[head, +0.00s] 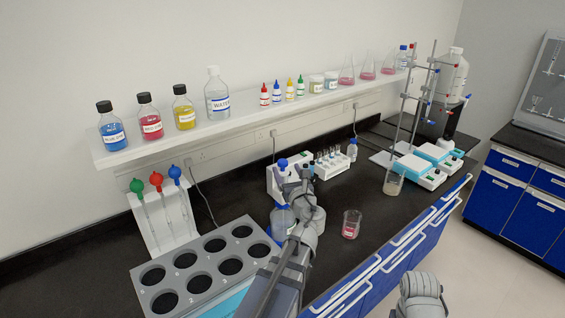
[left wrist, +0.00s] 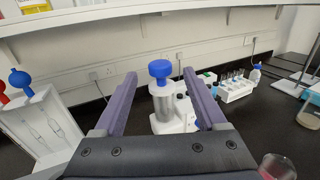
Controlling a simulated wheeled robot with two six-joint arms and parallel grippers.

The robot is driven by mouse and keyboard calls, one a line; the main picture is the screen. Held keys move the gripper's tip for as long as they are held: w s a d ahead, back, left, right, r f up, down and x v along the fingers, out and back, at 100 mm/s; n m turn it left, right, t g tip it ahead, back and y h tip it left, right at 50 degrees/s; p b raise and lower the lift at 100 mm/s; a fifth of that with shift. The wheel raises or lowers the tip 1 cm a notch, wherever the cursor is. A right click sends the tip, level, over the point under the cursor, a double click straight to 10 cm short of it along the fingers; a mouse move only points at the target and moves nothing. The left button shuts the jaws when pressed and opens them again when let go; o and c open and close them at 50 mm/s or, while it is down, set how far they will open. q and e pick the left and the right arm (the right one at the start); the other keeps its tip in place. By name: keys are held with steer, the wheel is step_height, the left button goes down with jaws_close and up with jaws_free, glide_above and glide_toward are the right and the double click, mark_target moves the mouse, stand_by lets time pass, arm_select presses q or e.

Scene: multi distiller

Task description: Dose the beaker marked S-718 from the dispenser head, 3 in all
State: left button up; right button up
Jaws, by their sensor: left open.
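The dispenser head has a blue knob (left wrist: 160,69) on a clear cylinder and white body (left wrist: 172,124). My right gripper is not visible.
A grey rack (head: 206,251) with round holes is at the front left, a pipette stand (head: 160,222) behind it. A vial rack (head: 331,166) stands behind the beaker. Another beaker (head: 393,184) and stirrer plates (head: 420,170) are at right. A shelf (head: 245,115) overhangs the back.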

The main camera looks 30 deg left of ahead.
mark_target(284, 165)
arm_select(q)
steer(key=x, duration=0.5)
steer(key=shift+w+a, duration=0.25)
jaws_close()
stand_by(0.4)
stand_by(0.7)
